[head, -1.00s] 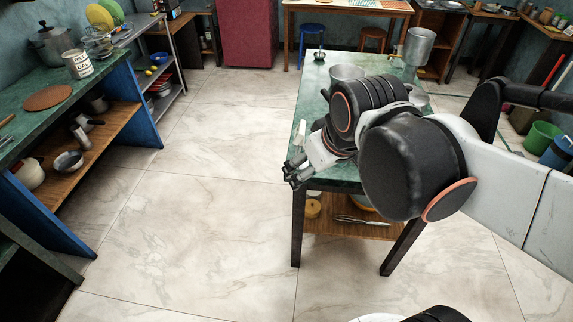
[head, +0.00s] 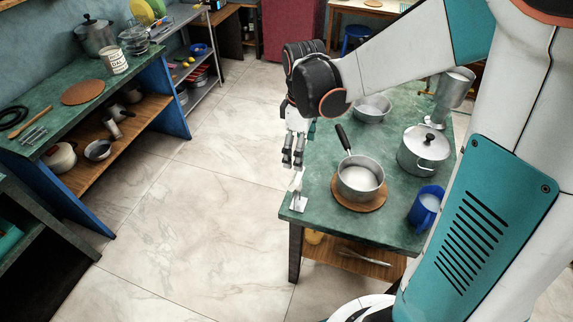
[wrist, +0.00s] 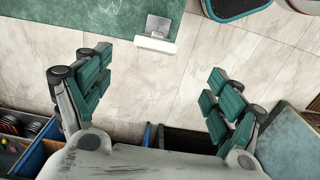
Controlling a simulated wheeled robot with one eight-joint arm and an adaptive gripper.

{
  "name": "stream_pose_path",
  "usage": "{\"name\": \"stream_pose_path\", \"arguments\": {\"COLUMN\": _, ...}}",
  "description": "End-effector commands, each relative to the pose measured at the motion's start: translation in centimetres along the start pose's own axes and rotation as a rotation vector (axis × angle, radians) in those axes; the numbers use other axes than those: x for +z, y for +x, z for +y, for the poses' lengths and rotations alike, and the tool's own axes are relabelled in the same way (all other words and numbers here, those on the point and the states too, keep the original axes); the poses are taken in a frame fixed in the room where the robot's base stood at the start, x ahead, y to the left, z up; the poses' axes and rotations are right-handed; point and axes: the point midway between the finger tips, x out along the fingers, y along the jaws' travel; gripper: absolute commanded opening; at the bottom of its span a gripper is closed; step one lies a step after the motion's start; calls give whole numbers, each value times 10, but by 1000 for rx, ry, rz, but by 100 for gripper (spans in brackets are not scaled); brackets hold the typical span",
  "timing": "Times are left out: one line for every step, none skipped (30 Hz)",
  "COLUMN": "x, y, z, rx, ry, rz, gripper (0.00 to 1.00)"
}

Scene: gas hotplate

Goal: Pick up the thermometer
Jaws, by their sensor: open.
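A small white upright piece (head: 297,181) on a pale flat base (head: 299,204) stands at the near left corner of the green table; I take it for the thermometer. In the wrist view the white piece (wrist: 155,44) lies beyond the fingers, with its grey base (wrist: 159,24) behind it on the table. My gripper (head: 292,165) points down just above and beside it, at the table's left edge. Its fingers are spread apart and empty in the wrist view (wrist: 155,75). They do not touch the white piece there.
On the green table (head: 318,215) stand a saucepan (head: 360,174) on a round board, a lidded pot (head: 424,150), a blue mug (head: 425,208) and a metal bowl (head: 373,106). A shelf unit (head: 75,155) stands at the left. The floor between is clear.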

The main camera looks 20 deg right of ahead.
Motion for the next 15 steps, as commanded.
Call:
{"name": "stream_pose_path", "arguments": {"x": 0, "y": 10, "z": 0, "rx": 0, "ry": -1, "rz": 0, "gripper": 85}}
{"name": "stream_pose_path", "arguments": {"x": 0, "y": 16, "z": 0, "rx": 0, "ry": 0, "rz": 0, "gripper": 85}}
{"name": "stream_pose_path", "arguments": {"x": 0, "y": 24, "z": 0, "rx": 0, "ry": 0, "rz": 0, "gripper": 85}}
{"name": "stream_pose_path", "arguments": {"x": 0, "y": 30, "z": 0, "rx": 0, "ry": 0, "rz": 0, "gripper": 85}}
{"name": "stream_pose_path", "arguments": {"x": 0, "y": 36, "z": 1, "rx": 0, "ry": 0, "rz": 0, "gripper": 85}}
{"name": "stream_pose_path", "arguments": {"x": 0, "y": 44, "z": 0, "rx": 0, "ry": 1, "rz": 0, "gripper": 85}}
{"name": "stream_pose_path", "arguments": {"x": 0, "y": 50, "z": 1, "rx": 1, "ry": 1, "rz": 0, "gripper": 85}}
{"name": "stream_pose_path", "arguments": {"x": 0, "y": 55, "z": 1, "rx": 1, "ry": 1, "rz": 0, "gripper": 85}}
{"name": "stream_pose_path", "arguments": {"x": 0, "y": 61, "z": 1, "rx": 1, "ry": 1, "rz": 0, "gripper": 85}}
{"name": "stream_pose_path", "arguments": {"x": 0, "y": 65, "z": 1, "rx": 1, "ry": 1, "rz": 0, "gripper": 85}}
{"name": "stream_pose_path", "arguments": {"x": 0, "y": 68, "z": 1, "rx": 1, "ry": 1, "rz": 1, "gripper": 85}}
{"name": "stream_pose_path", "arguments": {"x": 0, "y": 72, "z": 1, "rx": 1, "ry": 2, "rz": 1, "gripper": 85}}
{"name": "stream_pose_path", "arguments": {"x": 0, "y": 74, "z": 1, "rx": 1, "ry": 2, "rz": 1, "gripper": 85}}
{"name": "stream_pose_path", "arguments": {"x": 0, "y": 76, "z": 1, "rx": 1, "ry": 2, "rz": 1, "gripper": 85}}
{"name": "stream_pose_path", "arguments": {"x": 0, "y": 78, "z": 1, "rx": 1, "ry": 2, "rz": 1, "gripper": 85}}
